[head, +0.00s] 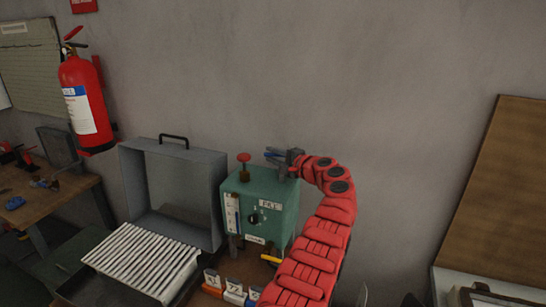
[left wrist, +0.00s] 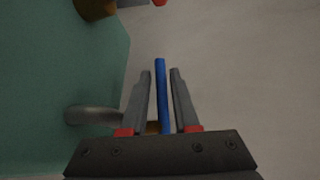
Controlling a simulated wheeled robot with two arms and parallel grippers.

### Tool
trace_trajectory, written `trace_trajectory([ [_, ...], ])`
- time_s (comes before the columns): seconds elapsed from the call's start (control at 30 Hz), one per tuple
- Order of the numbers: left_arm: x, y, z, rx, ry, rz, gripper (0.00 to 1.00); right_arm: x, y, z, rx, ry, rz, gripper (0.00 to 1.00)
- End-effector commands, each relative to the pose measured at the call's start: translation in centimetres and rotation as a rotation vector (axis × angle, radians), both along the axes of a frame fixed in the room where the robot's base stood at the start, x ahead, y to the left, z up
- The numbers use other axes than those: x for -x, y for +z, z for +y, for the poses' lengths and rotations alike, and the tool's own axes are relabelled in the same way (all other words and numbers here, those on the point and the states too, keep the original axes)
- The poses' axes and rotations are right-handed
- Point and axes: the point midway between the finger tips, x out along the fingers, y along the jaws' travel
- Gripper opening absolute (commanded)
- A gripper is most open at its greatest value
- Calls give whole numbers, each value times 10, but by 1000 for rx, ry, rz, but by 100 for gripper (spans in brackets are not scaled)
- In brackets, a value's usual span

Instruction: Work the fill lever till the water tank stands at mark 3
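The green machine (head: 262,190) stands by the wall with a label reading FILL (head: 270,205). A narrow white gauge strip (head: 232,214) is on its front left; the water level and marks are too small to read. My left gripper (head: 281,157) is at the machine's top right edge. A blue lever (head: 273,153) shows at its fingers. In the left wrist view the blue lever (left wrist: 161,95) lies between the two fingers (left wrist: 160,75), with a narrow gap on each side. The gripper looks open around it. My right gripper is not in view.
A red knob (head: 243,157) stands on the machine's top. A grey open case (head: 205,180) and a striped white rack (head: 145,262) are to its left. Small numbered bins (head: 233,290) sit in front. A fire extinguisher (head: 84,105) hangs at left. A brown board (head: 495,190) is at right.

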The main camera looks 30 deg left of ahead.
Motion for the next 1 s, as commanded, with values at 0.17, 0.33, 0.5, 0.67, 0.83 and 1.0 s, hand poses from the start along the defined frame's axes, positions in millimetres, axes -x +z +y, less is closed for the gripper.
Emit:
trace_trajectory([
  [0.17, 0, 1, 0, -1, 0, -1, 28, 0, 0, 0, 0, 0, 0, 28],
  [0.33, 1, 1, -4, -1, 0, -2, 28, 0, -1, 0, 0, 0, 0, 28],
  [0.5, 5, 3, -26, -3, -3, -4, 28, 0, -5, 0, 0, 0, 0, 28],
  [0.67, 15, 6, -61, -2, -4, -4, 28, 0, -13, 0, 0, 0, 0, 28],
  [0.83, 26, 12, -106, -1, -6, -4, 28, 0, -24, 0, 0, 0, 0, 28],
  [1.0, 36, 18, -141, 0, -5, -3, 28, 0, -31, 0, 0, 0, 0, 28],
])
